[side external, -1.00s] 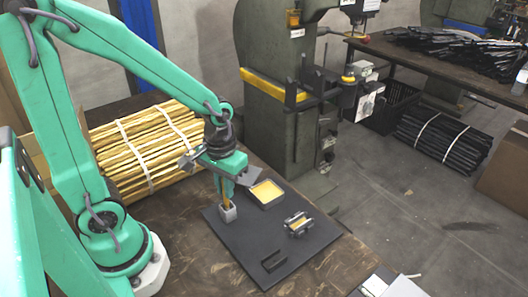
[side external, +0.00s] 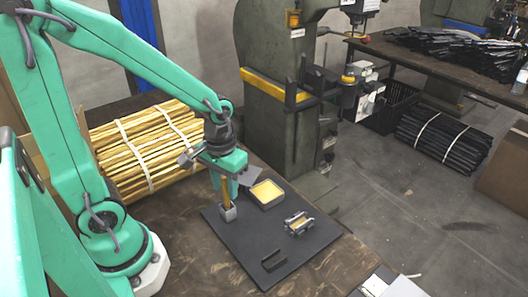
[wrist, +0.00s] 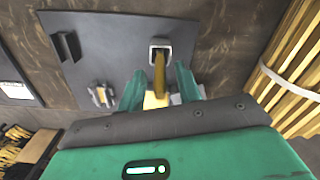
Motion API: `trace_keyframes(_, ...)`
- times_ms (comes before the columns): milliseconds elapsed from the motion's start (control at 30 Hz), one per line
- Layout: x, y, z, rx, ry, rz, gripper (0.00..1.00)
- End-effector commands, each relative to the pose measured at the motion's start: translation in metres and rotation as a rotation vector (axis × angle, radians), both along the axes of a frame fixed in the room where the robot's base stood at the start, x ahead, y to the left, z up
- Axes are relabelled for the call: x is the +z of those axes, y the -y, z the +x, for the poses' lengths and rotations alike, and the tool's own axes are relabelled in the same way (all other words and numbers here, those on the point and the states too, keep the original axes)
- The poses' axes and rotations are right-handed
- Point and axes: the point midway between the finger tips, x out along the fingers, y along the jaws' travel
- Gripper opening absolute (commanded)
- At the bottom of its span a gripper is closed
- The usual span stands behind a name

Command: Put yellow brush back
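The yellow brush (side external: 225,194) stands upright in a small grey square holder (side external: 228,213) on the dark mat (side external: 235,243). In the wrist view, the brush (wrist: 159,72) rises from the holder (wrist: 160,46) and passes between the fingers of my gripper (wrist: 159,85). There is a visible gap on each side of it, so my gripper is open around it. In the side view, my gripper (side external: 230,184) is just above the holder, beside the brush's upper part. The brush's far end is partly hidden by my gripper.
A dark tray with a yellow inside (side external: 267,192) sits behind the holder. A grey clamp-like part (side external: 299,223) and a black U-shaped bracket (side external: 274,260) lie on the mat. A bundle of yellow sticks (side external: 150,150) lies behind left. The mat's front left is clear.

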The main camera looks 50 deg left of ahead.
Motion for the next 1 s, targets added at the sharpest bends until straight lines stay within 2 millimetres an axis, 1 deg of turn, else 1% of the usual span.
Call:
trace_keyframes(167,0.018,0.0,0.0,0.0,0.004,0.0,0.34)
trace_keyframes(267,0.031,0.0,0.001,0.0,0.005,0.0,0.34)
trace_keyframes(500,0.07,0.0,0.0,0.0,0.006,0.0,0.34)
trace_keyframes(700,0.098,0.0,0.0,0.0,0.004,0.0,0.34)
trace_keyframes(833,0.109,0.0,0.0,0.0,0.002,0.0,0.34)
trace_keyframes(1000,0.115,0.0,-0.001,0.0,0.0,0.0,0.34)
